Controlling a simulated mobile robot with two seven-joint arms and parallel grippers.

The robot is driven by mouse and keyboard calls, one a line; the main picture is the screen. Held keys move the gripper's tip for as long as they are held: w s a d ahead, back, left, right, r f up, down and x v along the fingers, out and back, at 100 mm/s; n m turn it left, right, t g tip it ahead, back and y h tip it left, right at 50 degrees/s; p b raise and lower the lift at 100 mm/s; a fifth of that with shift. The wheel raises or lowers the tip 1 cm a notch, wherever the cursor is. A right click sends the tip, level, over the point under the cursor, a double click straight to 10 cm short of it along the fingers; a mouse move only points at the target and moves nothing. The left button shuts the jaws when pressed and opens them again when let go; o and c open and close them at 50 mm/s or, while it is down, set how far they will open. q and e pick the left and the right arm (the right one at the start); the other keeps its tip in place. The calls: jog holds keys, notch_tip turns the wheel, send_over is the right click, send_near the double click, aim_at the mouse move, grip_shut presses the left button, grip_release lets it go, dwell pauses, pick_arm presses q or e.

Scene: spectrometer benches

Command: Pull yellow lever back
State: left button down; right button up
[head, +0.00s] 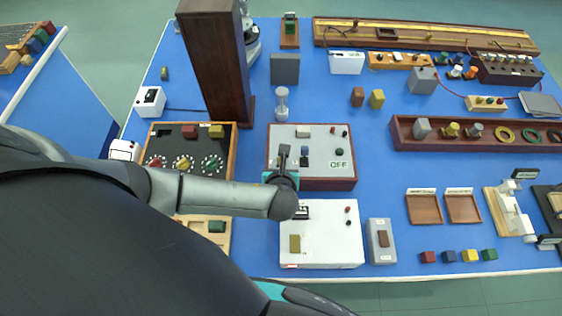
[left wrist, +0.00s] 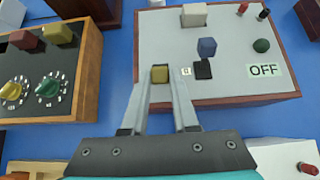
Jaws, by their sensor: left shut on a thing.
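A grey-topped control box (head: 318,169) with a sign reading OFF (head: 338,164) sits on the blue bench in the middle of the head view; its panel (left wrist: 225,30) fills the upper right of the left wrist view. My left gripper (head: 284,163) is over the box's left side. In the left wrist view the fingers (left wrist: 160,82) are shut on the small yellow lever (left wrist: 159,73). In the head view the gripper hides this lever. Beside it on the panel are a blue lever (left wrist: 207,47) and a black piece (left wrist: 203,69). My right gripper is not in view.
A wooden-framed dial box (head: 232,160) stands left of the control box. A white box (head: 335,245) stands in front of it, and a tall brown column (head: 215,70) behind left. A long brown tray (head: 480,146) lies to the right. Bare bench shows between these.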

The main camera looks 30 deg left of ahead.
pick_arm(q)
jog(key=c, duration=0.7)
grip_release()
jog(key=p+v, duration=0.2)
jog(key=v, duration=1.3)
jog(key=shift+s, duration=0.1)
